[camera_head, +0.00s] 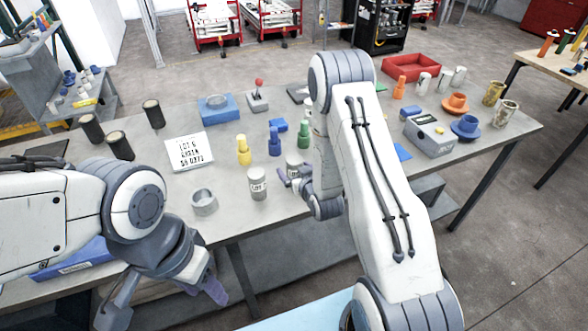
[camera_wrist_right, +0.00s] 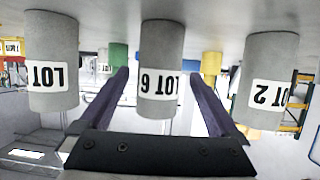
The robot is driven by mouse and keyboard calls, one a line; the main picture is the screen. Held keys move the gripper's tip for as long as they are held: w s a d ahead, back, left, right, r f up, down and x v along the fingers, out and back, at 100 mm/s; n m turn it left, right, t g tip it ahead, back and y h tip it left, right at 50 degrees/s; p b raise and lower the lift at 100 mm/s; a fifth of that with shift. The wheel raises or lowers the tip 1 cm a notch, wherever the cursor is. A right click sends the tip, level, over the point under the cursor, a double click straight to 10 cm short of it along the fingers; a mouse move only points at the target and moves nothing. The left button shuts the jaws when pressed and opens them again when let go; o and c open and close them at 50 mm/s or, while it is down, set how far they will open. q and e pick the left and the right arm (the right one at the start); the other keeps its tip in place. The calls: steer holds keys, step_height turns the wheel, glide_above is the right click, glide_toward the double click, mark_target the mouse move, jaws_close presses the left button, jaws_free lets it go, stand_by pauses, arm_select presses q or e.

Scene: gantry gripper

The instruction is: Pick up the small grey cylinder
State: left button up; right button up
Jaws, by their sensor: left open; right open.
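Several grey cylinders with white LOT labels show, so I cannot tell which one the task means. In the right wrist view, which is upside down, a grey cylinder marked LOT 6 (camera_wrist_right: 160,55) appears between the fingers of my right gripper (camera_wrist_right: 158,76). Another LOT cylinder (camera_wrist_right: 52,50) is on the left and a LOT 2 cylinder (camera_wrist_right: 268,70) on the right. In the head view, my right gripper (camera_head: 292,182) is open beside a partly hidden grey cylinder (camera_head: 293,162); another stands to its left (camera_head: 258,184). My left gripper (camera_head: 163,298) is open and empty at the front left.
A grey ring (camera_head: 204,202), a label card (camera_head: 190,152), and yellow (camera_head: 243,151), blue (camera_head: 274,142) and green (camera_head: 304,136) pieces stand nearby on the table (camera_head: 225,230). Dark cylinders (camera_head: 120,146) are at left; a red tray (camera_head: 411,67) is at back right.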

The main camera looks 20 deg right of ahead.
steer(key=shift+p+x, duration=0.65)
steer(key=shift+x, duration=1.3)
steer(key=shift+r, duration=0.1)
steer(key=shift+c, duration=0.4)
steer(key=shift+w+d, duration=0.1)
jaws_close()
